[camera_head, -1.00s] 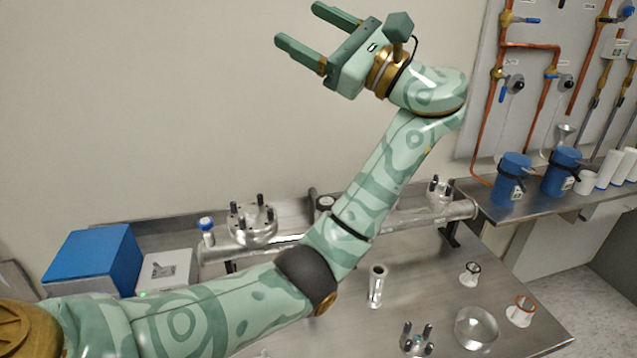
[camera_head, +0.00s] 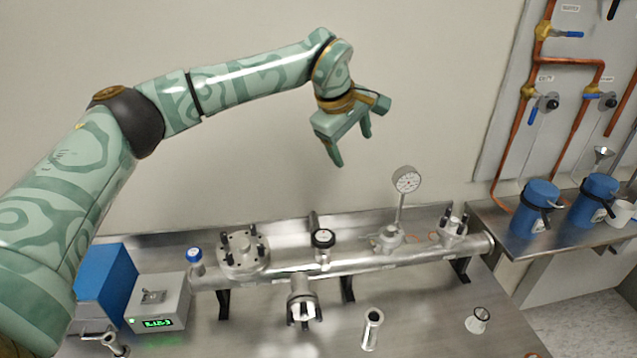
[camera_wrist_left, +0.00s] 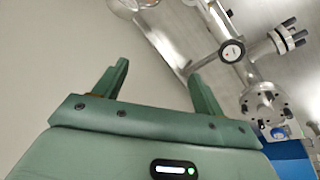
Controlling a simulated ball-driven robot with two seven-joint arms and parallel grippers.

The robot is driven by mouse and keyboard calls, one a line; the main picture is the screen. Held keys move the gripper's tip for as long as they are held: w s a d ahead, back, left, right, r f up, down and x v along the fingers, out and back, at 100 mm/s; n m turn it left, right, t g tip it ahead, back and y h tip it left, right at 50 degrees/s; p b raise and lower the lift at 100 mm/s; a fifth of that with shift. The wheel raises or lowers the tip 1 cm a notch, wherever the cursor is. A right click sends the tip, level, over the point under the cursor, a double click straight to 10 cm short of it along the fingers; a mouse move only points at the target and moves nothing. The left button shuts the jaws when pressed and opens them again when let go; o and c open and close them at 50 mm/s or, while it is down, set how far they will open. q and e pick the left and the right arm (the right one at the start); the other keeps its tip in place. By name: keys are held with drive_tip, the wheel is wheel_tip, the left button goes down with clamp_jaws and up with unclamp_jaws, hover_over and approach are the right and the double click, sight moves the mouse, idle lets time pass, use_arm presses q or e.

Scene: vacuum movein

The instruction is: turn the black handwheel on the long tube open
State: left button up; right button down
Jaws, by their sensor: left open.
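The black handwheel (camera_head: 322,238) sits on a short stem on top of the long metal tube (camera_head: 375,262), near the tube's middle. In the left wrist view the handwheel (camera_wrist_left: 231,50) shows as a black ring with a pale centre, up and to the right of my fingers. My left gripper (camera_head: 352,150) is open and empty, with its fingers pointing down. It is above the tube and well clear of the handwheel. The left wrist view shows its two spread fingers (camera_wrist_left: 156,72) with nothing between them. My right gripper is out of view.
A dial gauge (camera_head: 406,180) stands on the tube right of the handwheel. A bolted flange (camera_head: 243,250) and a blue-capped fitting (camera_head: 194,256) are to the left. A port (camera_head: 303,300) sticks out in front. A loose metal cylinder (camera_head: 372,328) stands on the bench.

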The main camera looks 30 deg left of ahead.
use_arm(q)
drive_tip(key=s+a+f+n+g, duration=0.1)
drive_tip(key=s+a+f+g, duration=0.1)
drive_tip(key=s, duration=0.1)
drive_tip(key=n+g+y, duration=0.1)
drive_tip(key=n+g, duration=0.1)
drive_tip(key=g, duration=0.1)
hover_over(323, 236)
wheel_tip(323, 236, down, 16)
drive_tip(key=b, duration=0.3)
drive_tip(key=shift+f, duration=0.2)
drive_tip(key=c, duration=1)
